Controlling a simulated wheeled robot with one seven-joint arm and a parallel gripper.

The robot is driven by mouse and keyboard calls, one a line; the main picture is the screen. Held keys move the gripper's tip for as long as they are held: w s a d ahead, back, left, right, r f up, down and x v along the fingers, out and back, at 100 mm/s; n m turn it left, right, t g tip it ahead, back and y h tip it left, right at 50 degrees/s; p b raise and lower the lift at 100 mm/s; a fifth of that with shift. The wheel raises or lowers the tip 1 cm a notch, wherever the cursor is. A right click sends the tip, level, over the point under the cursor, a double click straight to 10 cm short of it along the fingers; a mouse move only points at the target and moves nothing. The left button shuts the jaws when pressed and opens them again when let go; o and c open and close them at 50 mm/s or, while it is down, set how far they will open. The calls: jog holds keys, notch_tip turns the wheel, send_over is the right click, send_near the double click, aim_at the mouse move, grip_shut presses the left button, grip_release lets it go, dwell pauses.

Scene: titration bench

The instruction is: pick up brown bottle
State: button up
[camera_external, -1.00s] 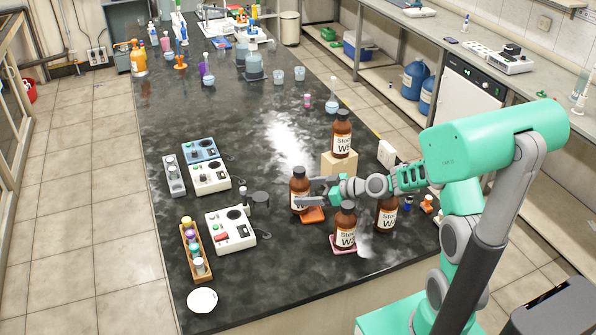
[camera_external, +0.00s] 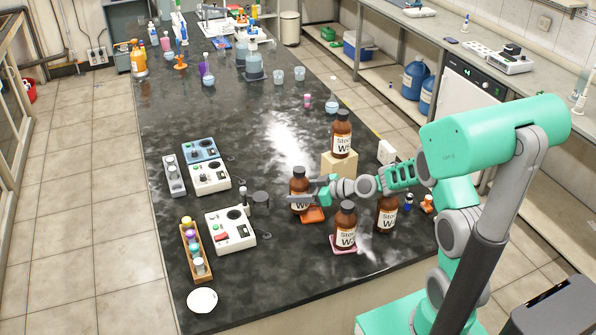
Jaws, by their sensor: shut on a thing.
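Several similar brown bottles with black caps and white labels stand on the dark bench. My gripper (camera_external: 306,197) is shut on the leftmost brown bottle (camera_external: 299,184), which is upright at an orange-red mat (camera_external: 313,215). I cannot tell whether its base touches the surface. Another brown bottle (camera_external: 345,222) stands in front on a pink mat (camera_external: 335,248). A third brown bottle (camera_external: 387,215) stands to the right, and one more brown bottle (camera_external: 341,134) is on a beige block (camera_external: 336,165) behind my gripper.
White control boxes (camera_external: 230,231) and a wooden rack of small vials (camera_external: 196,250) stand to the left. A white dish (camera_external: 202,300) lies at the front left. Small bottles (camera_external: 427,203) are near the right edge. The bench middle is clear.

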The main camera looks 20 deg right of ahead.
grip_shut()
jog(key=shift+r, duration=0.1)
